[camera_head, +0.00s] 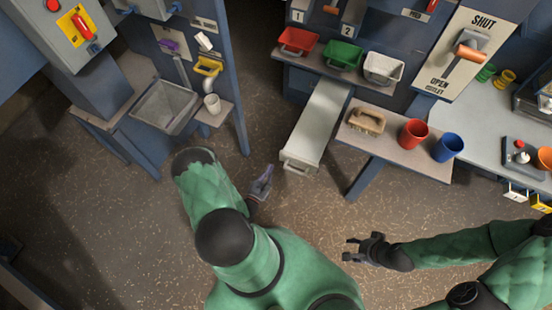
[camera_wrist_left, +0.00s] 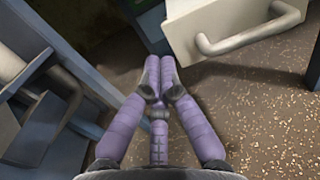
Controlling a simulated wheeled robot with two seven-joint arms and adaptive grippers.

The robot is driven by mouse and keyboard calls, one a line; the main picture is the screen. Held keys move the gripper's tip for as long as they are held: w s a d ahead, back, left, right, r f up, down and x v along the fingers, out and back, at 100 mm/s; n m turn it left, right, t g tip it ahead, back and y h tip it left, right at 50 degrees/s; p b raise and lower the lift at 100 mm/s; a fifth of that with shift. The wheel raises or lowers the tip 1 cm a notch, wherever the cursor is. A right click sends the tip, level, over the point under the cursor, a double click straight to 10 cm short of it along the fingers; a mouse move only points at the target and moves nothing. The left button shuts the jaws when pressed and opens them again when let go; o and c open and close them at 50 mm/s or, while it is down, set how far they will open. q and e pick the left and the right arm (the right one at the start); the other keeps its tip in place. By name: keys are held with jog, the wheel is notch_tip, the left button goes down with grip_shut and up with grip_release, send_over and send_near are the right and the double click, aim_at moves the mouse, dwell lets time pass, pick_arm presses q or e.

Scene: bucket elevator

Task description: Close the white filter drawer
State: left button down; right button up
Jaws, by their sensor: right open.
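The white filter drawer (camera_head: 318,125) is pulled out long from under the shelf in the head view, with a handle on its front end. In the left wrist view the drawer front (camera_wrist_left: 198,28) and its pale bar handle (camera_wrist_left: 250,38) are at the top right. My left gripper (camera_head: 266,173) is left of the drawer's front end, apart from it. In the left wrist view its purple fingers (camera_wrist_left: 159,72) meet at the tips with nothing between them. My right gripper (camera_head: 350,249) is open and empty, in front and to the right of the drawer.
A shelf right of the drawer holds a brush (camera_head: 367,121), a red cup (camera_head: 413,133) and a blue cup (camera_head: 448,147). Red, green and white bins (camera_head: 383,68) stand above. A grey tray (camera_head: 163,106) is on the left stand. Floor before the drawer is clear.

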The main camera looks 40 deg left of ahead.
pick_arm(q)
jog(key=b+x, duration=0.1)
jog(key=x, duration=0.5)
jog(key=shift+w+b, duration=0.3)
jog(key=shift+w, duration=0.1)
jog(key=shift+a, duration=0.15)
